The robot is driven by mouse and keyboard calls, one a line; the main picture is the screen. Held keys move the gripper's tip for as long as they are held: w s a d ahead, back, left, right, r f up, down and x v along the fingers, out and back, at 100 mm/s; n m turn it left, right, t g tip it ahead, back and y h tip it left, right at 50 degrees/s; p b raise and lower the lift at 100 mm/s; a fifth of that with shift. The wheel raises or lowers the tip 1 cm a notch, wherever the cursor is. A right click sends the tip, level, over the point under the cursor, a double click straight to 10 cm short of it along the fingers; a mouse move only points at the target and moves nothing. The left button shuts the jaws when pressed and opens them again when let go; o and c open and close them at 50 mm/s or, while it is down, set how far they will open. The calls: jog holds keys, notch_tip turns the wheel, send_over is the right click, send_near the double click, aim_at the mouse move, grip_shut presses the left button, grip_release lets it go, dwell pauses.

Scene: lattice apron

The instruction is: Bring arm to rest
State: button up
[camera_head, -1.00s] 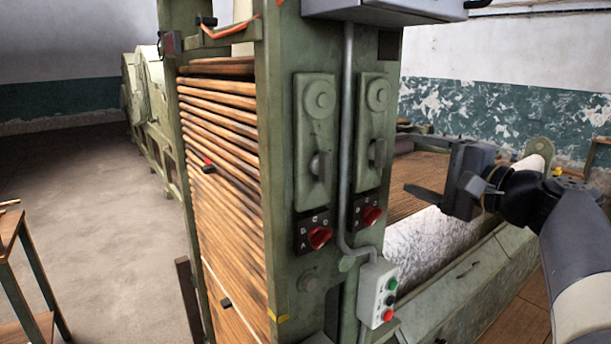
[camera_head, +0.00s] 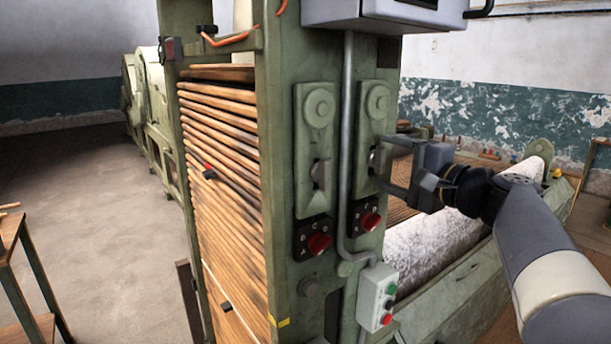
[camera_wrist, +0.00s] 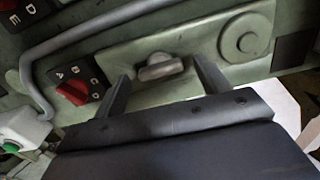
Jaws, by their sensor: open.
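My gripper (camera_head: 384,168) is at the right-hand latch plate on the green machine post in the head view. In the wrist view my gripper (camera_wrist: 162,85) is open, its two fingers apart on either side of a grey knob (camera_wrist: 160,68) on the green plate (camera_wrist: 130,48). I cannot tell whether the fingers touch the knob. In the head view the fingers partly cover this knob. My arm (camera_head: 540,240) reaches in from the right.
A red rotary switch (camera_head: 369,220) sits below the plate; it also shows in the wrist view (camera_wrist: 72,88). A grey conduit (camera_head: 346,150) runs down to a button box (camera_head: 377,297). A left plate (camera_head: 316,150) has its own knob. A pale roller (camera_head: 440,245) lies behind my arm.

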jog(key=shift+w+a+n, duration=0.15)
jog(key=shift+w+n, duration=0.15)
jog(key=shift+n, duration=0.1)
jog(key=shift+s+n+b, duration=0.15)
jog(key=shift+n+b, duration=0.15)
jog(key=shift+n, duration=0.5)
jog(key=n, duration=0.4)
jog(key=n+p, duration=0.2)
jog(key=n, duration=0.1)
jog(key=shift+r+n, duration=0.1)
jog(key=shift+n, duration=0.2)
jog(key=n+p, duration=0.2)
jog(key=n, duration=0.1)
jog(key=shift+n, duration=0.3)
jog(key=shift+b+v, duration=0.7)
jog(key=shift+v, duration=1.55)
